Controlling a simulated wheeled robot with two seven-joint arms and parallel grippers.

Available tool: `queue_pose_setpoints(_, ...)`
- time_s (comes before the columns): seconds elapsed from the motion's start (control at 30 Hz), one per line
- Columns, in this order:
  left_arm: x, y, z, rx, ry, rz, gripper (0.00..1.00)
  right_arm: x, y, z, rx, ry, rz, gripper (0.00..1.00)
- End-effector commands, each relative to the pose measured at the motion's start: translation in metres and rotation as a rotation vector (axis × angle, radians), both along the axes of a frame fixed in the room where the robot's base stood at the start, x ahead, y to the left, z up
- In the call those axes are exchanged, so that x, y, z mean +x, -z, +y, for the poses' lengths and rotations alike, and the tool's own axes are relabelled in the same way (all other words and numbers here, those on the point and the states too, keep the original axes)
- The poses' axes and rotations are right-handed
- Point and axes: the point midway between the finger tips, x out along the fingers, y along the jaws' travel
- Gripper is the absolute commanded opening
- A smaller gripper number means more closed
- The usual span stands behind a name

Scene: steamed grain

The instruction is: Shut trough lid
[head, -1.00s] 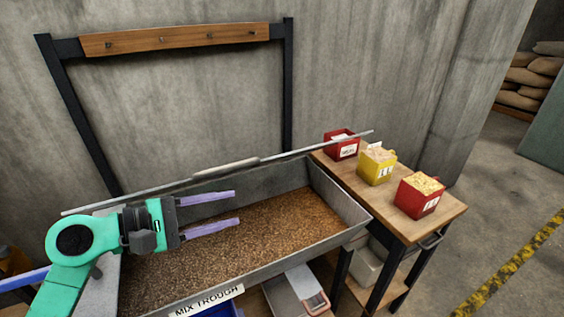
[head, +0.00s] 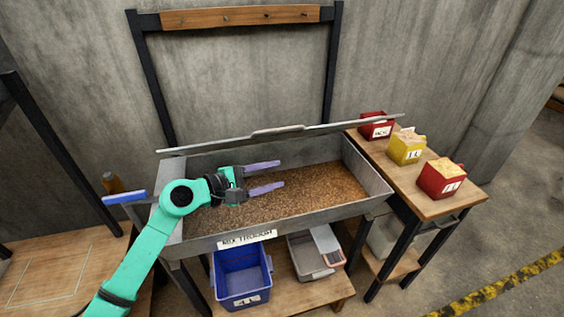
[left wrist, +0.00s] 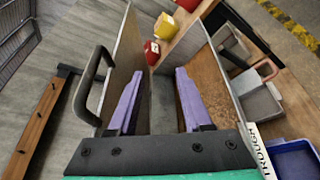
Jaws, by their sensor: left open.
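The metal mix trough (head: 190,237) stands against the wall, filled with brown grain (head: 305,190). Its thin grey lid (head: 215,143) stands raised along the back edge, seen nearly edge-on, with a bar handle on its back side. In the left wrist view the lid (left wrist: 124,65) and its handle (left wrist: 92,85) are left of the fingers. My left gripper (head: 282,175) is open and empty over the grain, in front of the lid, its purple fingers pointing right. In the left wrist view the fingers (left wrist: 160,100) are apart, with the left one close to the lid. My right gripper is not in view.
A side table (head: 436,206) at right holds a red bin (head: 443,180), a yellow bin (head: 406,148) and another red bin (head: 377,124). A blue crate (head: 242,277) and a grey tub (head: 310,258) sit on the shelf below. A black frame with a wooden rail (head: 240,17) stands behind.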

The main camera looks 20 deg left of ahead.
Motion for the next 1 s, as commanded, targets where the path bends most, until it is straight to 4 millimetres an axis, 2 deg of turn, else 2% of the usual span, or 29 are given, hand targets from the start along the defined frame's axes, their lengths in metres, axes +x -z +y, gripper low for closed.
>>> queue_pose_setpoints(0.03,0.008,-0.004,-0.007,-0.004,0.001,-0.001,0.5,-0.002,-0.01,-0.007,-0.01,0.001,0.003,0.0)
queue_pose_setpoints(0.2,0.024,0.006,-0.019,-0.001,0.0,0.001,0.5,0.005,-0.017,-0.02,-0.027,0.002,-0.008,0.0)
queue_pose_setpoints(0.33,0.025,0.009,-0.021,0.002,0.001,0.001,0.5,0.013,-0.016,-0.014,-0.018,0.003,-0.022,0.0)
queue_pose_setpoints(0.47,0.025,0.009,-0.021,0.002,0.001,0.001,0.5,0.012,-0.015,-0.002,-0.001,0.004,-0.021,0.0)
queue_pose_setpoints(0.5,0.025,0.009,-0.021,0.002,0.001,0.001,0.34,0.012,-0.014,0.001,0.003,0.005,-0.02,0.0)
queue_pose_setpoints(0.6,0.025,0.009,-0.021,0.002,0.001,0.001,0.0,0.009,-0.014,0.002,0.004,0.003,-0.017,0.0)
queue_pose_setpoints(1.0,0.024,0.008,-0.02,0.002,0.001,0.001,0.0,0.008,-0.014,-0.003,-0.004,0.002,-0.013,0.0)
